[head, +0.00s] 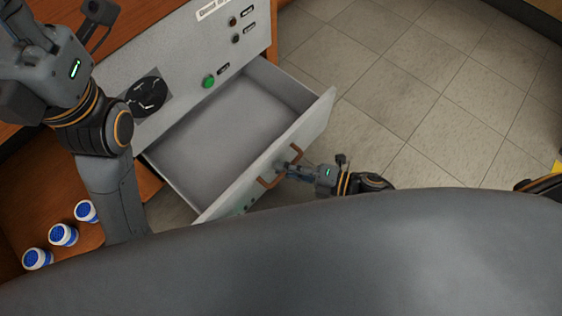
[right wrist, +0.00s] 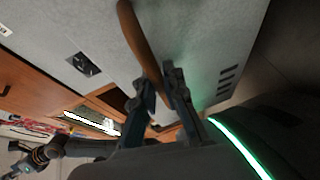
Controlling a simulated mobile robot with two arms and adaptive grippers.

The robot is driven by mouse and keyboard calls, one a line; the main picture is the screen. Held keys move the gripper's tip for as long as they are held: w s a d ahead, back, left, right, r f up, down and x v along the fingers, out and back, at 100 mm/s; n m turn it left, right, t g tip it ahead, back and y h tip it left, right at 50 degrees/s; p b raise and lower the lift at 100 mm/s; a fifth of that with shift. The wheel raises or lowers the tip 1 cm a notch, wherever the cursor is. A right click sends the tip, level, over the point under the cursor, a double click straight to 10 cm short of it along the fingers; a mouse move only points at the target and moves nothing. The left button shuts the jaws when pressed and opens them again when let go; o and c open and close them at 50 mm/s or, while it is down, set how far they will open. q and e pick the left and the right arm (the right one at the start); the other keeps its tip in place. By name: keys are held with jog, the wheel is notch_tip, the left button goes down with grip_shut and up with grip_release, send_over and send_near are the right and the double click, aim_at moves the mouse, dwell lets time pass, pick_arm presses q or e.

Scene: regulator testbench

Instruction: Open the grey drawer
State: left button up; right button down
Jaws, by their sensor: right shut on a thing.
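The grey drawer (head: 225,125) stands pulled well out of the grey-fronted cabinet in the head view, and its inside is empty. Its front panel carries a brown bar handle (head: 268,182), which also shows in the right wrist view (right wrist: 138,38). My right gripper (head: 284,168) is at the handle, its fingers shut around the bar. In the right wrist view the gripper (right wrist: 160,100) has one finger on each side of the handle. My left arm reaches in from the left over the cabinet, and its gripper's fingertips are not clearly visible.
The cabinet front (head: 185,55) has a green button (head: 208,81), dark knobs and a round black dial (head: 147,96). Several blue-and-white containers (head: 63,235) stand on the wooden surface at lower left. Tiled floor (head: 400,90) to the right of the drawer is clear.

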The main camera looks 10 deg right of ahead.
jog(key=c, duration=1.4)
grip_release()
jog(key=v, duration=1.2)
